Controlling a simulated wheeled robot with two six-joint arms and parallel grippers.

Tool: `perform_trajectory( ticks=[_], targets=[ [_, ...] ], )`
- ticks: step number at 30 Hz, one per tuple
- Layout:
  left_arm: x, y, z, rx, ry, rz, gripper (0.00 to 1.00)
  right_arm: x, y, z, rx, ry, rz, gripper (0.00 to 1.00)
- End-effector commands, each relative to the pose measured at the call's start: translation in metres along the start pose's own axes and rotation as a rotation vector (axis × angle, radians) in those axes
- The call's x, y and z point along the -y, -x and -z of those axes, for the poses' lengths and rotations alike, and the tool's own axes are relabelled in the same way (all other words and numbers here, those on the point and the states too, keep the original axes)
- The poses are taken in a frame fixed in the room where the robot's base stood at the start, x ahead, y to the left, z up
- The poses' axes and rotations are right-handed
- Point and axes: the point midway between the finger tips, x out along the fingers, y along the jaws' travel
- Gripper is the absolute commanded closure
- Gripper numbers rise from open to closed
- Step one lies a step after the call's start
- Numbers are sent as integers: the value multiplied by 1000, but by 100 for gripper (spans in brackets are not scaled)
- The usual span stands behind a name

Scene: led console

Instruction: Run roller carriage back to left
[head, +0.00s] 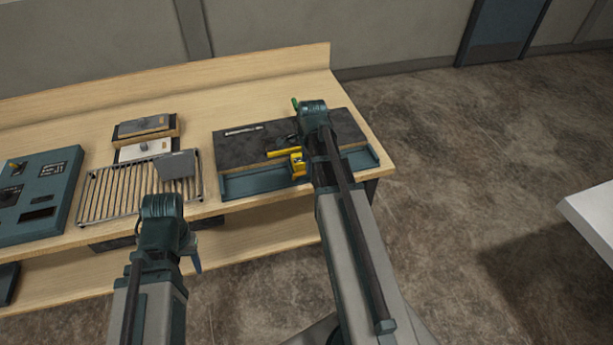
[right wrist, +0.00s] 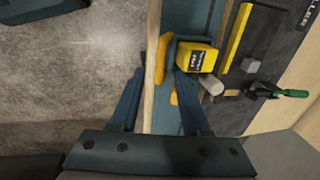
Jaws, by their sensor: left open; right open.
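A yellow block with a dark label (head: 297,163), which looks like the roller carriage, sits right of the middle of the blue front rail (head: 250,184). In the right wrist view the block (right wrist: 198,57) has a grey cylinder and an orange piece beside it. My right gripper (right wrist: 157,85) is open and empty, its fingers just short of the block; the right finger's tip appears close to it, contact unclear. In the head view my right arm hides this gripper. My left gripper (head: 192,257) is open at the bench's front, away from the rail, its fingers partly hidden.
A dark mat (head: 240,150) behind the rail holds a yellow bar (head: 282,153) and a green-handled tool (head: 295,103). A wire rack (head: 120,197) and a blue control panel (head: 35,195) lie left. The rail's left part is clear.

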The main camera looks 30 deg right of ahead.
Motion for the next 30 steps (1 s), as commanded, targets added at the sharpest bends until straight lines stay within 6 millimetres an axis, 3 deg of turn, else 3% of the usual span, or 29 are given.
perform_trajectory(
  ticks=[1, 6, 17, 19, 25, 30],
  targets=[
    [-1, -15, 1, 0, 0, 0, 50, -1, -15, 0, 0, 0, 0, 53],
    [-3, -31, 2, 0, 1, 0, 50, 0, -32, 0, 0, 0, 0, 53],
    [-3, -33, 2, 0, 1, 0, 50, 0, -34, 0, 0, 0, 0, 53],
    [-3, -33, 2, 0, 1, 0, 50, 0, -34, 0, 0, 0, 0, 61],
    [-3, -33, 2, 0, 1, 0, 50, 0, -34, 0, 0, 0, 0, 97],
    [-3, -33, 2, 0, 1, 0, 50, 0, -34, 0, 0, 0, 0, 100]
  ],
)
